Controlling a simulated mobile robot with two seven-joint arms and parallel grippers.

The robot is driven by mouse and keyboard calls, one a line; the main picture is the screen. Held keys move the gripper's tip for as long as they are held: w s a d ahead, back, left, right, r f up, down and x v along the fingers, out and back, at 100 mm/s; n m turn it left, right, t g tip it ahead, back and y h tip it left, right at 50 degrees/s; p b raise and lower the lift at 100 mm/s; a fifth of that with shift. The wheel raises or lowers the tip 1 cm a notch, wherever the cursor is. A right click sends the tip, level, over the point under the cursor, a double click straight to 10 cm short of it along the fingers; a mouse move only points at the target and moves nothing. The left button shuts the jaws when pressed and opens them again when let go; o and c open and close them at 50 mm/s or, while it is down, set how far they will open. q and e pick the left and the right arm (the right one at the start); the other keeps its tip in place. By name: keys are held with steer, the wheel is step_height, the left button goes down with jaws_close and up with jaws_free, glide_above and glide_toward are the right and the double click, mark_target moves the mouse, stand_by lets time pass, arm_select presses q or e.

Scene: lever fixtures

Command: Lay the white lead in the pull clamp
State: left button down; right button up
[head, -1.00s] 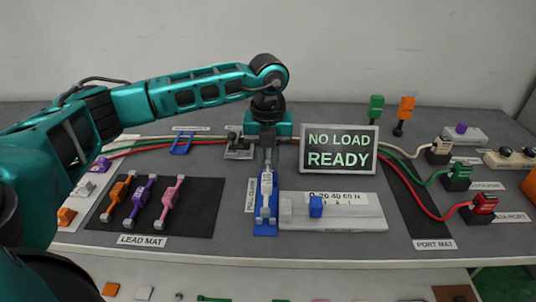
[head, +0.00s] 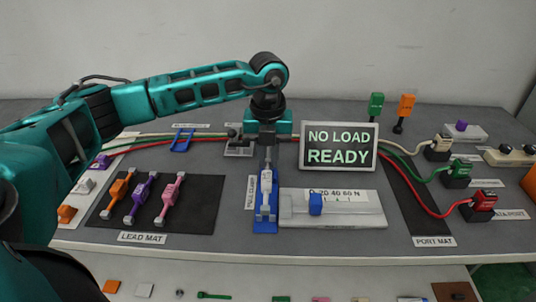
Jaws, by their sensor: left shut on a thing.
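The pull clamp (head: 265,227) is a blue upright-lying base in the middle of the bench, beside a pale force scale. The white lead (head: 266,190) lies lengthwise along the clamp, its near end over the blue base. Whether it is fully seated cannot be told. My left gripper (head: 267,163) points down at the far end of the clamp and is shut on the white lead. Its fingertips are small and partly merge with the lead. My right gripper is not in view.
Orange, purple and pink leads lie on the lead mat (head: 205,222) at left. The scale block (head: 350,217) adjoins the clamp at right. A display (head: 339,147) reading "NO LOAD READY" stands behind it. Colored cables run to plugs by the port mat (head: 420,220).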

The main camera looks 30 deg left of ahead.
mark_target(268, 161)
arm_select(q)
steer(key=shift+f, duration=0.25)
steer(key=shift+f+b, duration=0.35)
steer(key=shift+b, duration=0.05)
steer(key=shift+f, duration=0.4)
steer(key=shift+f+b, duration=0.45)
steer(key=shift+f, duration=0.25)
